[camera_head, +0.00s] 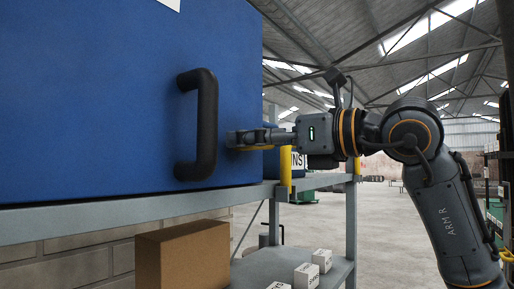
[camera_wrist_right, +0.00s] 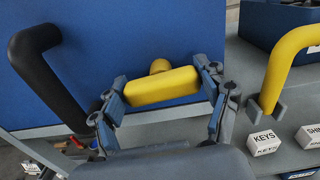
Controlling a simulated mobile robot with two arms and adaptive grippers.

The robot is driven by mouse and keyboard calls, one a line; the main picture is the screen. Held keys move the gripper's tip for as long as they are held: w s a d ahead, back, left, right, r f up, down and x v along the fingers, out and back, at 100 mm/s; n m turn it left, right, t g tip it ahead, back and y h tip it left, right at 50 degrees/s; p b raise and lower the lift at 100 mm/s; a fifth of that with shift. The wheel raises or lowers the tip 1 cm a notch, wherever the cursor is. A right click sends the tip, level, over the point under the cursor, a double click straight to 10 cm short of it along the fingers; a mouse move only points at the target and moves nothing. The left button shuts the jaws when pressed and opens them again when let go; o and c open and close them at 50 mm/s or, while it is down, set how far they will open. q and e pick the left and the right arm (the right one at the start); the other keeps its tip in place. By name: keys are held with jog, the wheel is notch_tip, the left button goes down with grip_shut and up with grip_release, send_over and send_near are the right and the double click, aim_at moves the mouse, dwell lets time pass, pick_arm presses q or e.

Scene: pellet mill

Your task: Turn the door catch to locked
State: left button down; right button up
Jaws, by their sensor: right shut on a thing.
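The blue door (camera_head: 90,100) fills the left of the head view and carries a black handle (camera_head: 208,125). The yellow door catch (camera_head: 255,148) sits near the door's right edge. In the wrist view the catch (camera_wrist_right: 160,88) is a yellow bar lying roughly level, slightly tilted, with a round yellow hub behind it. My right gripper (camera_head: 240,138) reaches in from the right and is shut on the catch. In the wrist view its fingers (camera_wrist_right: 162,90) press on the bar's two ends. The left gripper is in neither view.
The blue box stands on a grey shelf (camera_head: 130,208). A brown carton (camera_head: 183,255) and several small white boxes (camera_head: 306,275) sit below. A yellow bar handle (camera_wrist_right: 283,62) stands right of the catch, near a KEYS box (camera_wrist_right: 263,142). Open floor lies beyond.

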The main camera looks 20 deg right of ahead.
jog(key=shift+m, duration=0.5)
jog(key=o, duration=1.2)
jog(key=shift+c, duration=0.2)
jog(key=v, duration=1.2)
